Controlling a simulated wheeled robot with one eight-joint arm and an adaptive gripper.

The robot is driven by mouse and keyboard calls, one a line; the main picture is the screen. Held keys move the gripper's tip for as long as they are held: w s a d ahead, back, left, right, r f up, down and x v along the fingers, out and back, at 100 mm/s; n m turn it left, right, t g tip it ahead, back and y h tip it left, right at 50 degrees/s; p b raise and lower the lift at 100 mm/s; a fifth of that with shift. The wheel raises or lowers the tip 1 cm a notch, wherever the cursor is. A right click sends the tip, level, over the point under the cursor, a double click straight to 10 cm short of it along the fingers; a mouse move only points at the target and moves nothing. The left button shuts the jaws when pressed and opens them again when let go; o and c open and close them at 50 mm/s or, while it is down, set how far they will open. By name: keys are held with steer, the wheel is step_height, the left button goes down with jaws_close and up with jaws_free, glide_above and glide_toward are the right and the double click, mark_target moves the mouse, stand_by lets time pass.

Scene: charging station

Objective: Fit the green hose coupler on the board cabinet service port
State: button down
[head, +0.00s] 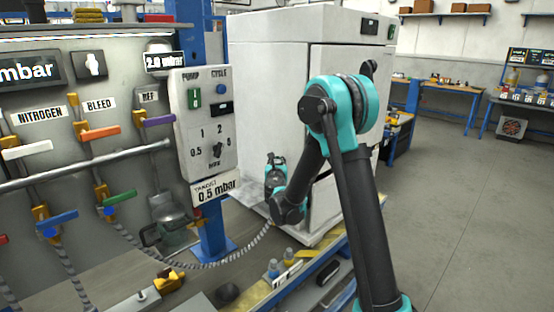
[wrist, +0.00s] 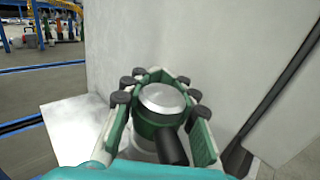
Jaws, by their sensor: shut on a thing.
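The green hose coupler (wrist: 155,122) has a round, pale metal top and a dark stub pointing down and to the right in the wrist view. In the head view my gripper (head: 274,165) is small, beside the left face of the white board cabinet (head: 268,85); the coupler is hard to make out there. The cabinet's pale wall also fills the middle of the wrist view (wrist: 235,50). I cannot make out the service port in either view.
A ribbed grey hose (head: 225,262) hangs from the valve panel (head: 120,75) toward my gripper. A control box (head: 205,125) stands left of the cabinet. A pale flat plate (wrist: 75,120) lies at the cabinet's foot. Small bottles (head: 280,265) stand on the bench. Open floor is on the right.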

steer(key=shift+f, duration=2.45)
steer(key=shift+f, duration=2.6)
steer(key=c, duration=1.7)
jaws_free()
steer(key=o, duration=0.6)
steer(key=shift+r, duration=5)
steer(key=shift+s, duration=0.1)
